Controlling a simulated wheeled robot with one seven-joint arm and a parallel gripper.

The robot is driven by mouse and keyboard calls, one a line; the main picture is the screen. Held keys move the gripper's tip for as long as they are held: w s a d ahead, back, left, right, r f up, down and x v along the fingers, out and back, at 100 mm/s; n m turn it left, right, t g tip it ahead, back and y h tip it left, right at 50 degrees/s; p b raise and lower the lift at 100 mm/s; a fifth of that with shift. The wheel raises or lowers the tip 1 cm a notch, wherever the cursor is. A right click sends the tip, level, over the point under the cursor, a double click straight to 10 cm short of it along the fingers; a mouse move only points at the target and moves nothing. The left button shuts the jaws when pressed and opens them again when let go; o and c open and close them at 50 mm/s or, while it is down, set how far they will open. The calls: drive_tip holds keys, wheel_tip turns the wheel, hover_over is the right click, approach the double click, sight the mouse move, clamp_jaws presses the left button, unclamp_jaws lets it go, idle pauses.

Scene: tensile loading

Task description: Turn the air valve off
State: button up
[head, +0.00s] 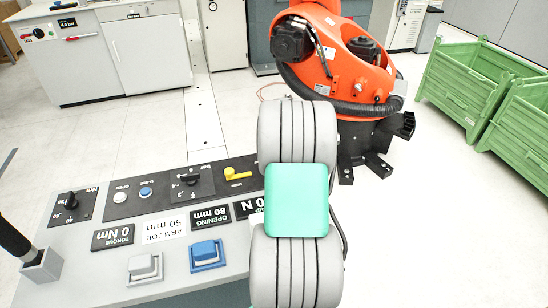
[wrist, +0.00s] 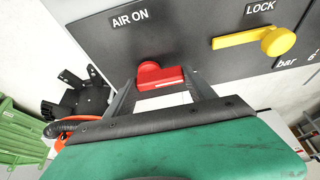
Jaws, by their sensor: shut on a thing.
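The air valve has a red handle (wrist: 157,76) on a dark panel, below the "AIR ON" label (wrist: 129,17) in the wrist view. The handle has a round hub and a short bar pointing to the right of the picture. My gripper (wrist: 162,87) has one finger on each side of the red handle and is shut on it. In the head view my own arm hides the valve and the gripper.
A yellow lock lever (wrist: 258,40) sits beside the valve; it also shows in the head view (head: 238,174). The console (head: 100,243) carries knobs, buttons, labels and two rocker switches. An orange robot (head: 340,60) and green crates (head: 470,90) stand beyond.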

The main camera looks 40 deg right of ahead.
drive_tip(key=o, duration=1.4)
drive_tip(key=v, duration=0.8)
